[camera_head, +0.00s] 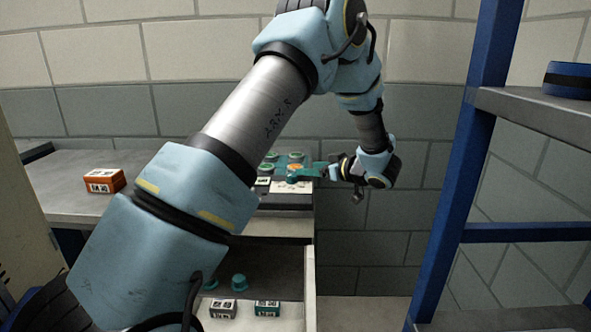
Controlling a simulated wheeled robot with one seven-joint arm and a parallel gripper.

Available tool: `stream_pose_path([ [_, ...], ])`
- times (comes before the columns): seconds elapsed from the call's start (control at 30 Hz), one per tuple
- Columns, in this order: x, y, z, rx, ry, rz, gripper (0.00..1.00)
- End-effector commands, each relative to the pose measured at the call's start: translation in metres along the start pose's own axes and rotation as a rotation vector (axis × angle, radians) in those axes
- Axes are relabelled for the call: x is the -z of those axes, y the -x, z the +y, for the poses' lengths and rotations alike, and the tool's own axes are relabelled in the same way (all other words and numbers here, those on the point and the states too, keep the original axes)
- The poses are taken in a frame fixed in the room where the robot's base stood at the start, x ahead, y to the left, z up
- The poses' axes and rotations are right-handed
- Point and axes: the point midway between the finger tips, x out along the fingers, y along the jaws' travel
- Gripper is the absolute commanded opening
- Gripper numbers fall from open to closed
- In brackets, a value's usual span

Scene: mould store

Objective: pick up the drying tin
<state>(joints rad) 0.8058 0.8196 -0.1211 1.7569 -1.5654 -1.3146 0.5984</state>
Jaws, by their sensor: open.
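My gripper (304,173) reaches in from the right over the bench top, its teal fingers pointing left. It is open. A small round orange-topped thing (295,167) sits right by the fingertips; whether it touches them I cannot tell. Round green-rimmed pieces (266,168) lie to its left and behind it, on a teal surface. Which of these is the drying tin I cannot tell at this size. My forearm hides part of the bench to the left of them.
An orange labelled box (104,181) stands on the grey bench (62,200) at left. Below, an open drawer or shelf holds teal round pieces (239,282), a grey box (223,308) and a teal box (267,309). A blue-framed rack (470,150) stands at right, a dark blue item (568,80) on its shelf.

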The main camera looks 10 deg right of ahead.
Motion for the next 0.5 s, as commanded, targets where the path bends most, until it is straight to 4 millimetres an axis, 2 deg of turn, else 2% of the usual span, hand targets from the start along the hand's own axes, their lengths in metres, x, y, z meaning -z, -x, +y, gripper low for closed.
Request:
stream_pose_path([
  [0.23, 0.003, -0.019, 0.000, 0.001, 0.001, 0.000, 0.71],
  [0.5, 0.004, -0.057, 0.002, -0.001, 0.001, -0.001, 0.71],
])
